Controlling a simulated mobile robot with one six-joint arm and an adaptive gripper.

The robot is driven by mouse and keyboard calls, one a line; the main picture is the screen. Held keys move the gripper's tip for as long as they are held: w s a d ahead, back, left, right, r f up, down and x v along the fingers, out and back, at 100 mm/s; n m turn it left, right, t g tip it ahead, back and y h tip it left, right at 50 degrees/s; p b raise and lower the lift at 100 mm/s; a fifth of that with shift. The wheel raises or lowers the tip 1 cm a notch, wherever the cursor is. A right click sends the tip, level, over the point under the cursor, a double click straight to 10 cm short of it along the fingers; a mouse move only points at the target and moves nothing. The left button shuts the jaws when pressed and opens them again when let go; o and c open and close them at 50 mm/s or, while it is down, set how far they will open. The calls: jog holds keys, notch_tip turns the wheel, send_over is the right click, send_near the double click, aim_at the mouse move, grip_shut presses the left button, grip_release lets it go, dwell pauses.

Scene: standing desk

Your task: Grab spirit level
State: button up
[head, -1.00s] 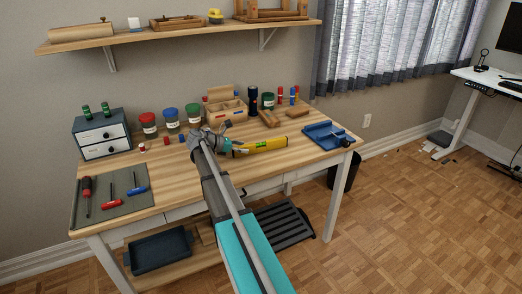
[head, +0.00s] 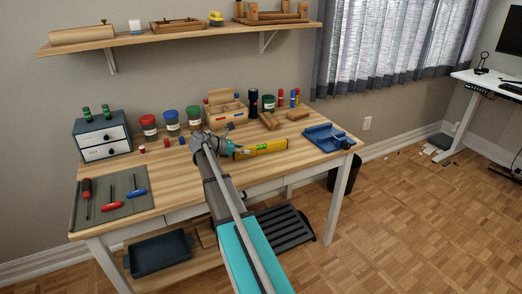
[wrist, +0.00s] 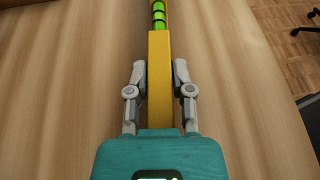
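The spirit level (head: 262,148) is a long yellow bar with green vials, lying on the wooden workbench right of centre. In the wrist view the spirit level (wrist: 160,85) runs straight up the picture between my fingers, its green vials at the top edge. My gripper (wrist: 160,68) has one grey finger against each side of the bar, with no clear gap, so it looks shut on it. In the head view my gripper (head: 226,146) is at the level's left end, partly hidden by my arm. The level appears to rest on the bench top.
Behind are a wooden organizer box (head: 226,108), wooden blocks (head: 297,114) and lidded jars (head: 171,124). A blue vise-like tool (head: 328,137) lies at right. A drawer unit (head: 102,138) and a grey mat (head: 112,199) with screwdrivers are at left.

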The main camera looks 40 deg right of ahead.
grip_shut()
jog(key=shift+r, duration=0.25)
notch_tip(320, 180, up, 2)
jog(key=p, duration=0.2)
jog(key=shift+r+p, duration=0.1)
jog(key=shift+p, duration=0.25)
jog(key=s+d+r+p, duration=0.8)
jog(key=s+r+p, duration=0.2)
jog(key=s, duration=0.1)
jog(key=shift+s+r, duration=0.15)
jog(key=shift+s, duration=0.15)
jog(key=shift+r+p, duration=0.15)
jog(key=shift+p, duration=0.15)
